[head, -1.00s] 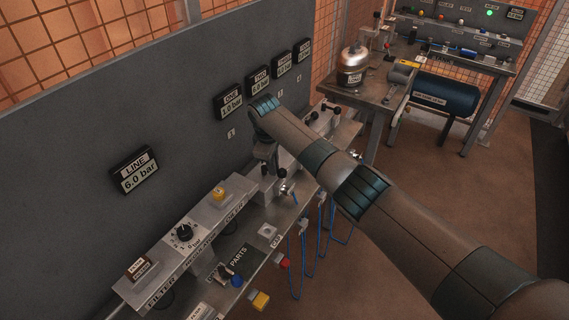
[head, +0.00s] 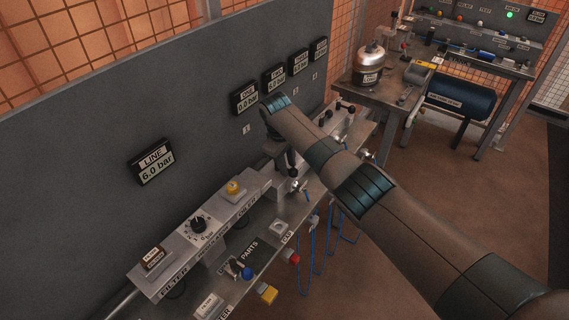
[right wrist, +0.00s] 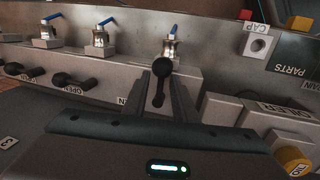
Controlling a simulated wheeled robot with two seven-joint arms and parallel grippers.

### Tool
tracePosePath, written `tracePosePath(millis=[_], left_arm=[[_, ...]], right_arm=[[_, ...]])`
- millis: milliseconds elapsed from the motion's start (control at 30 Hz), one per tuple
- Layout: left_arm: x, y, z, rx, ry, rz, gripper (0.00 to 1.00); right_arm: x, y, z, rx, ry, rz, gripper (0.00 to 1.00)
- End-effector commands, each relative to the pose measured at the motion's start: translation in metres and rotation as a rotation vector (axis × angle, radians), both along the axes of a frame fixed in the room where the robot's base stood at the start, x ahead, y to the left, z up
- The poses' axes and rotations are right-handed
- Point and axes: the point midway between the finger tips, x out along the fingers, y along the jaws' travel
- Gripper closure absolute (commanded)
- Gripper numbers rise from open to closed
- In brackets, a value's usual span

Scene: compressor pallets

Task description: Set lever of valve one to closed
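The lever of valve one is a dark stem with a round black knob (right wrist: 161,68), at the middle of the right wrist view. My right gripper (right wrist: 161,100) has one finger on each side of it. A narrow gap shows beside the stem, so the fingers look open around it rather than clamped. In the head view my right gripper (head: 284,160) points down at the manifold, and my forearm hides part of the valve row. The gauge for line one (head: 245,97) seems to read 6.0 bar. My left gripper is not in view.
Other black levers (right wrist: 73,79) stand beside valve one. Fittings with blue handles (right wrist: 172,42) line the bench edge, with blue hoses (head: 316,245) hanging below. The regulator block (head: 197,228) stands at the left. A table with a metal tank (head: 369,65) is beyond.

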Motion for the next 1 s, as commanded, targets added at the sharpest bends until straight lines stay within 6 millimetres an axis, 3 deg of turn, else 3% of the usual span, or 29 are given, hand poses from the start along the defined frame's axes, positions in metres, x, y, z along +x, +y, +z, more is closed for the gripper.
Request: tracePosePath(millis=[567, 767, 1000], left_arm=[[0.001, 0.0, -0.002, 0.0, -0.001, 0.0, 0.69], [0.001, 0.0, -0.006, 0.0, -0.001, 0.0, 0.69], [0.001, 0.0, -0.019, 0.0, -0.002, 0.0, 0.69]], right_arm=[[-0.001, 0.005, 0.01, 0.01, -0.004, 0.006, 0.73], [-0.004, 0.008, 0.033, 0.011, -0.006, 0.005, 0.73], [-0.012, 0.011, 0.079, 0.011, -0.007, 0.004, 0.73]])
